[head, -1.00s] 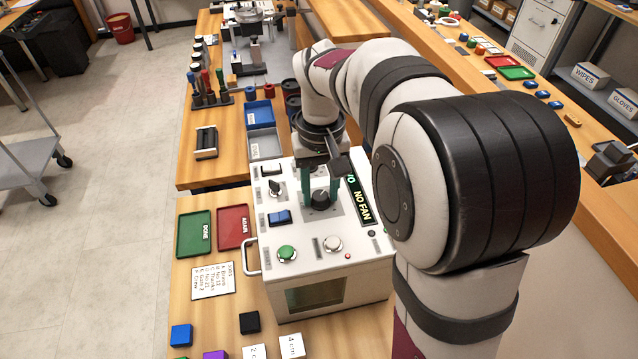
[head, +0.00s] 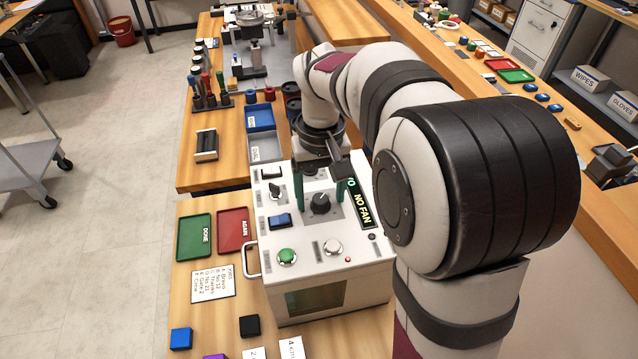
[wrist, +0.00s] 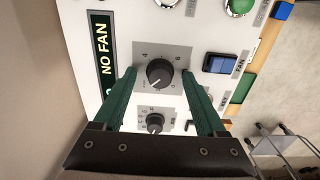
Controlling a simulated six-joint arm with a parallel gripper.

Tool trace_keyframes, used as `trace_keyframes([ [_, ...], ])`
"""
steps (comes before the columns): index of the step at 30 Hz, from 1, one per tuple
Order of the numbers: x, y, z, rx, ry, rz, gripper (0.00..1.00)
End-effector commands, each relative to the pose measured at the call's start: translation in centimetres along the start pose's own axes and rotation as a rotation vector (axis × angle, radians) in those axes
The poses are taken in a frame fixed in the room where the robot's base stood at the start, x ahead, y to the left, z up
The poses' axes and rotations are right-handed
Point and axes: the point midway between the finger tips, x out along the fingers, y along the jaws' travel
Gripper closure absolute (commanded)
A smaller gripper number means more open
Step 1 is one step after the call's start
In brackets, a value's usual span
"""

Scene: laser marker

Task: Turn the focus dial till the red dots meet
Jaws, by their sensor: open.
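The laser marker (head: 288,230) is a white box with a sloped control panel and a dark greenish front window (head: 315,296). A black dial (head: 320,204) sits mid-panel on a grey scale plate; in the wrist view this dial (wrist: 160,73) has its white pointer line toward the lower left. A smaller black dial (wrist: 155,123) sits nearer my gripper's palm. Their name labels are unreadable, so I cannot tell which is focus. My gripper (head: 320,198) is open, its green fingers either side of the larger dial with gaps; it also shows in the wrist view (wrist: 158,72). No red dots show in the window.
The panel carries a display reading NO FAN (head: 362,205), a blue rocker switch (head: 279,220), a green button (head: 287,257), a pale knob (head: 333,247) and a small red light (head: 348,259). Green (head: 194,236) and red (head: 233,229) trays lie to the left.

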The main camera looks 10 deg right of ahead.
Motion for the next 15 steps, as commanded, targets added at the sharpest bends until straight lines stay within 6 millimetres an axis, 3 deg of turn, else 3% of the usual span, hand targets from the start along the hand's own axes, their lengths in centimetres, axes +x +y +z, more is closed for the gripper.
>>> trace_keyframes([
  [5, -1.7, 0.0, -0.1, 0.000, 0.004, 0.000, 0.26],
  [15, -11.8, 0.0, -0.1, -0.001, 0.007, 0.001, 0.26],
])
